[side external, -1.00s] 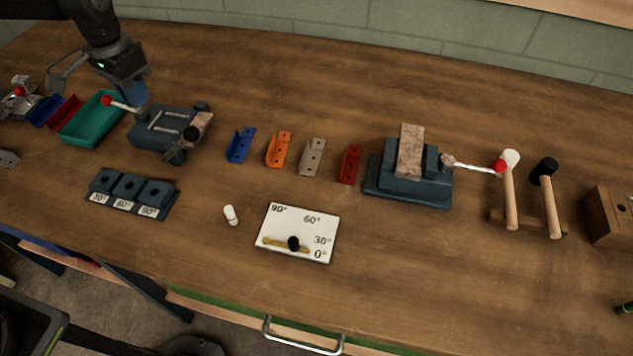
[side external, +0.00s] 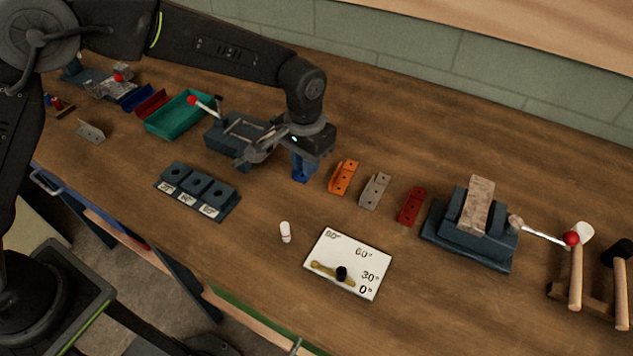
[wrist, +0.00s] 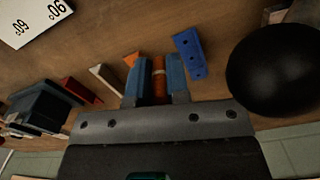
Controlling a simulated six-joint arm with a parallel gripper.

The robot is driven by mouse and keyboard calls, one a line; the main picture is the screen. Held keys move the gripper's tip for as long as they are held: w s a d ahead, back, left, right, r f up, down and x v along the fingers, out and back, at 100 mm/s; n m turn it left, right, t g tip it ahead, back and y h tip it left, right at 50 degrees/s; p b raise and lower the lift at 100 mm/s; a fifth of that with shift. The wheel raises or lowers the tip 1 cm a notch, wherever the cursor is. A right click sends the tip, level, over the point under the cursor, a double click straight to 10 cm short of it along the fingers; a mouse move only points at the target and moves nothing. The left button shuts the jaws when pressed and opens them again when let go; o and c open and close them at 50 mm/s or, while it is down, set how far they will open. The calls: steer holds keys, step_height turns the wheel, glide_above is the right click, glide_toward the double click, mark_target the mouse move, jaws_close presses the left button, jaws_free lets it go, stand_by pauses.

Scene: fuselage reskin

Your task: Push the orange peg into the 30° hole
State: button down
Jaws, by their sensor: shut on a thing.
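In the wrist view the orange peg (wrist: 159,78) stands between the two blue fingers of my gripper (wrist: 157,88), which is shut on it. In the side view my gripper (side external: 300,163) is above the bench near the blue bracket; its fingers and that bracket are hard to tell apart, and the peg is hidden. The dark block with three holes (side external: 216,205) lies left of and nearer than my gripper. Its leftmost hole is the 30° one (side external: 173,170), and it looks empty. My gripper is well apart from the block.
Blue (wrist: 190,53), orange (side external: 343,177), grey (side external: 375,189) and red (side external: 411,205) brackets stand in a row. A clamp fixture with a black knob (wrist: 278,70) is close beside my gripper. A white angle plate (side external: 350,250) and a white cylinder (side external: 285,232) lie in front.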

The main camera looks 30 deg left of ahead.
mark_target(307, 190)
steer(key=shift+f, duration=2.8)
steer(key=shift+f, duration=0.1)
steer(key=c, duration=1.1)
jaws_free()
